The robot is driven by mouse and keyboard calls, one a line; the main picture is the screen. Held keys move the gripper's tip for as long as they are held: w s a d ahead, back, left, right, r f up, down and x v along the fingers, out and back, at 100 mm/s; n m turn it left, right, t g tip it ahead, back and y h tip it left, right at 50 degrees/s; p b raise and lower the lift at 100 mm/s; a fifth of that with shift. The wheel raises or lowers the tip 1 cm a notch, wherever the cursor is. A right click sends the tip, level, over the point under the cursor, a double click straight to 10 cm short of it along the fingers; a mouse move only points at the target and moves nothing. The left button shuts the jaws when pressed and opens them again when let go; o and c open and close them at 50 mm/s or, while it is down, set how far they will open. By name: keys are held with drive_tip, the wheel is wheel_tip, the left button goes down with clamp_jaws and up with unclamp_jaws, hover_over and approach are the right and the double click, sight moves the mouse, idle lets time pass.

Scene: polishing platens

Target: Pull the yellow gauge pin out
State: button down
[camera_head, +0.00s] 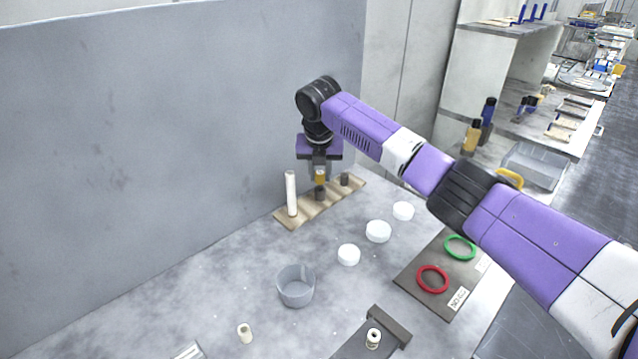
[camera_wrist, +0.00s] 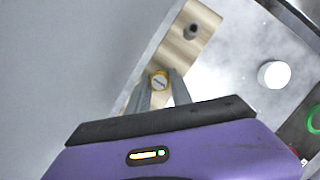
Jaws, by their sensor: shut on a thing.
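The yellow gauge pin (camera_head: 320,177) stands upright at the middle of a wooden strip (camera_head: 282,216) at the back of the table. My gripper (camera_head: 320,176) points down over the strip and is shut on the pin. In the wrist view the pin's round top (camera_wrist: 158,81), with a pale marked face, sits between my two fingertips (camera_wrist: 160,88). A dark collar (camera_head: 320,194) shows under the pin on the strip; I cannot tell how deep the pin sits in it.
A tall white pin (camera_head: 291,194) stands left of my gripper on the strip, and a short dark post (camera_head: 344,179) right of it. A clear cup (camera_head: 295,286), several white discs (camera_head: 378,231) and a mat with a red ring (camera_head: 433,279) are nearer. A grey wall (camera_head: 150,130) stands behind.

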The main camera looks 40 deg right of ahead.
drive_tip(key=shift+r+p, duration=1.85)
drive_tip(key=shift+r, duration=0.35)
